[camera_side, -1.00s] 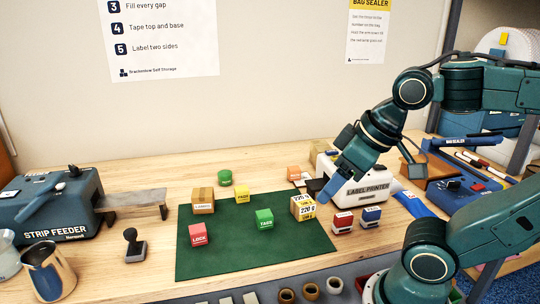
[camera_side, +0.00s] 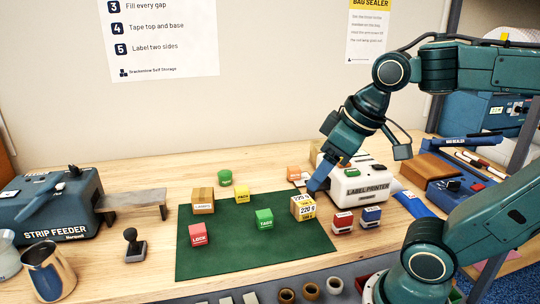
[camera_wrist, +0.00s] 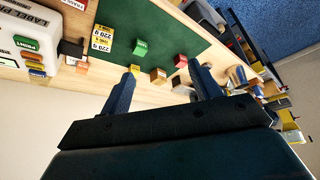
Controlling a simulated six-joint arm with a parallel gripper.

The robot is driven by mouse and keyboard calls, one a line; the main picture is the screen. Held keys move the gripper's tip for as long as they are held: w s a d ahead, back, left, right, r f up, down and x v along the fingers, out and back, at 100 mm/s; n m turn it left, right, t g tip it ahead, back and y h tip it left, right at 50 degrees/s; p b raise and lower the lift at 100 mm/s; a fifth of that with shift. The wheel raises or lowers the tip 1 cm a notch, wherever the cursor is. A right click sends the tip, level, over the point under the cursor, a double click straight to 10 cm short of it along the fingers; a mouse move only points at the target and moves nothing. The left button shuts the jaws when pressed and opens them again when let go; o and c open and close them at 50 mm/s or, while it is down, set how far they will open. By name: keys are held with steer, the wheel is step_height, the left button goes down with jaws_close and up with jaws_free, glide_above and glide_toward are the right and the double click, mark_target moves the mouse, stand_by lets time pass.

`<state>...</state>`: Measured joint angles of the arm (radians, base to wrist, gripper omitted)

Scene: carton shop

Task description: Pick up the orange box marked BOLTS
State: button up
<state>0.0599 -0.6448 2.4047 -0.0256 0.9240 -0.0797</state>
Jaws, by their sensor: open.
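A small orange box (camera_side: 294,173) stands on the wooden table behind the green mat, left of the label printer. Its lettering is too small to read. In the wrist view an orange box (camera_wrist: 82,67) shows at the left, beside the printer. My gripper (camera_side: 316,187) is in front of the printer, to the right of the orange box and apart from it, close behind the yellow 220 g boxes in the picture. In the wrist view my gripper (camera_wrist: 164,72) has its fingers wide apart with nothing held between them.
The yellow 220 g boxes (camera_side: 303,207) stand at the mat's right edge, near my fingertips. The label printer (camera_side: 352,183) is just right. Green (camera_side: 264,218), red (camera_side: 198,234), yellow (camera_side: 242,194) and brown boxes (camera_side: 203,200) stand on or around the mat (camera_side: 232,260).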

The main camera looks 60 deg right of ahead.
steer(key=w+d+r+n+g, duration=0.1)
steer(key=w+d+r+n, duration=0.15)
steer(key=w+d, duration=0.55)
steer(key=n+g, duration=0.3)
steer(key=n, duration=0.1)
glide_above(295, 168)
steer(key=s+d, duration=0.1)
step_height(295, 168, down, 12)
steer(key=shift+s+d+f+y, duration=0.1)
steer(key=shift+d+f+y, duration=0.05)
steer(key=shift+y, duration=0.25)
steer(key=shift+f, duration=0.1)
steer(key=shift+w+a+f, duration=0.1)
steer(key=shift+w+f, duration=0.05)
steer(key=shift+f, duration=1.25)
steer(key=shift+w+a+f, duration=0.15)
steer(key=shift+f, duration=1.2)
steer(key=shift+w+a+f, duration=0.1)
steer(key=shift+w+f, duration=0.05)
steer(key=shift+f, duration=1.25)
